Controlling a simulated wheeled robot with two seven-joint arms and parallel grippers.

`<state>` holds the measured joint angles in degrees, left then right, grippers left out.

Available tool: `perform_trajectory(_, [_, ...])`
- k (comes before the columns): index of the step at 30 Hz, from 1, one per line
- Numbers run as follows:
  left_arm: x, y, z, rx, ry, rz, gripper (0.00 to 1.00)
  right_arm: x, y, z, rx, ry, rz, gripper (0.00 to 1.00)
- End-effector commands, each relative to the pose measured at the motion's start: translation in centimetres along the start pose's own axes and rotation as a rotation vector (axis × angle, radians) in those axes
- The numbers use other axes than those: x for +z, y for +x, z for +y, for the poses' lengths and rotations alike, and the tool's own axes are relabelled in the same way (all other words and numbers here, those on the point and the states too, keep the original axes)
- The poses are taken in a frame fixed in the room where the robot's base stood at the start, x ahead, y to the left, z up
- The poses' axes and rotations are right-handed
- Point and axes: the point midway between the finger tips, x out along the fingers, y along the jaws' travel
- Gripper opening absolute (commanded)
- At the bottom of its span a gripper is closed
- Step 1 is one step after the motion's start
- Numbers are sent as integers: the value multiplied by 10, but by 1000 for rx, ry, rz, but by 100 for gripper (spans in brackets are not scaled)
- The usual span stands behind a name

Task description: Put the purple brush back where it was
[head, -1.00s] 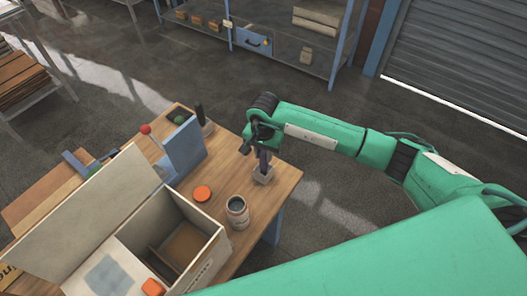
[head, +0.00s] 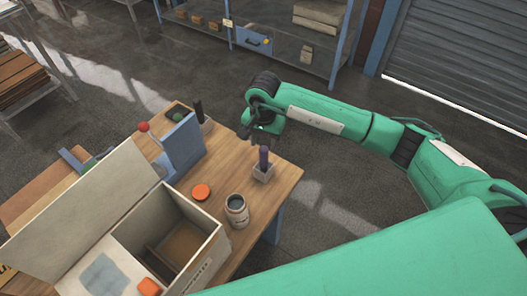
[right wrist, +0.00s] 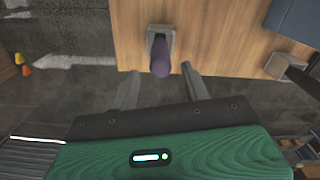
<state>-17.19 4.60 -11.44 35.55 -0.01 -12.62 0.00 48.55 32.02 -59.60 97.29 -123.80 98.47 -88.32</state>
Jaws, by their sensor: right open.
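The purple brush (head: 264,157) stands upright in a small grey holder (head: 263,174) near the right edge of the wooden table. In the right wrist view the brush (right wrist: 160,62) rises from the holder (right wrist: 161,33), between and beyond the fingertips. My right gripper (head: 254,132) is just above and behind the brush in the head view. Its two fingers (right wrist: 159,85) are spread apart with nothing held between them. My left gripper is not in view.
A blue panel (head: 182,148) stands left of the holder, with a dark-handled item (head: 198,110) behind.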

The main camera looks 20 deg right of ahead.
Motion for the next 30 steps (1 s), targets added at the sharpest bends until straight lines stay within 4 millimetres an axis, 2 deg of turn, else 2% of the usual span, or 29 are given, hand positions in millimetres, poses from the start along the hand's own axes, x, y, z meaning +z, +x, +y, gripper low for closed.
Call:
perform_trajectory(1, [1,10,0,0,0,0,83,-2,-8,0,-4,0,5,47])
perform_trajectory(3, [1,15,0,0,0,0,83,-1,-22,0,-4,-1,4,47])
perform_trajectory(9, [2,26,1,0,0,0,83,-1,-55,0,-2,0,3,47])
perform_trajectory(12, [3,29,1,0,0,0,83,0,-65,0,-1,0,2,47])
perform_trajectory(18, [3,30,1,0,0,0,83,0,-74,0,0,1,0,47])
perform_trajectory(30, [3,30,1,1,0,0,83,0,-75,0,0,1,0,47])
